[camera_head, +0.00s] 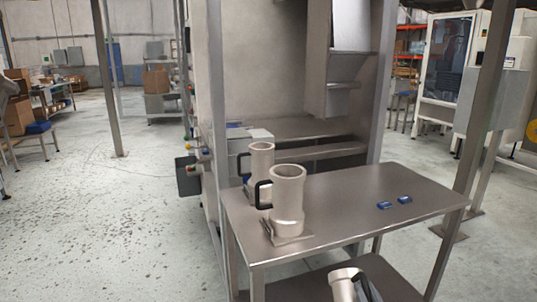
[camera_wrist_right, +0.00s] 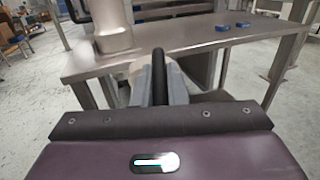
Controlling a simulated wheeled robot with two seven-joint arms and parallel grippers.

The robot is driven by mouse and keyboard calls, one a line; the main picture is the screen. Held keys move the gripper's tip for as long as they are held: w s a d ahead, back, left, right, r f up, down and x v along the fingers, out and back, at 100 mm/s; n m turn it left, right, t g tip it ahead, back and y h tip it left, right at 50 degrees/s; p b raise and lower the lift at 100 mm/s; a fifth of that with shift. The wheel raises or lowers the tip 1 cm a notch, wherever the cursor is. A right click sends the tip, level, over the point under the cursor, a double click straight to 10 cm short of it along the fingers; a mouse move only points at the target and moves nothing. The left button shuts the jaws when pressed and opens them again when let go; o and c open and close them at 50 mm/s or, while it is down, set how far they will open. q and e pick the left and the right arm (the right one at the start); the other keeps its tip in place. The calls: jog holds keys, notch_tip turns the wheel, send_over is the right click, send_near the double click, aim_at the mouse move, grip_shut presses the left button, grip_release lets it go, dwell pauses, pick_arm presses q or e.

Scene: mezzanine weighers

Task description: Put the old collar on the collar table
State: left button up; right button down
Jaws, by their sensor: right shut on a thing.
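A beige collar (camera_head: 345,275) with a black handle shows at the bottom of the head view, partly cut off by the frame edge. My right gripper (camera_wrist_right: 159,82) is shut on its handle (camera_wrist_right: 160,64); the collar's pale body (camera_wrist_right: 136,67) is mostly hidden behind the fingers in the wrist view. The collar is in front of the metal collar table (camera_head: 345,196), apart from its top as far as I can tell. Two similar beige collars, a nearer one (camera_head: 288,198) and a farther one (camera_head: 262,160), stand upright at the table's left end. My left gripper is not in view.
Two small blue items (camera_head: 384,205) (camera_head: 404,200) lie on the table's right part. The middle and front of the tabletop are bare. A lower shelf (camera_head: 310,288) is below. A tall metal machine (camera_head: 265,60) stands behind, and a post (camera_head: 480,130) rises at the right.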

jog(key=s+f, duration=0.4)
jog(key=shift+a, duration=0.25)
jog(key=shift+w+a+r, duration=0.1)
jog(key=shift+a+r, duration=0.15)
jog(key=shift+a, duration=0.6)
jog(key=shift+d, duration=0.15)
jog(key=shift+d+f, duration=0.15)
jog(key=shift+d, duration=0.45)
jog(key=shift+d+r, duration=0.2)
notch_tip(320, 180, up, 4)
jog(key=p, duration=0.4)
jog(key=shift+f, duration=0.15)
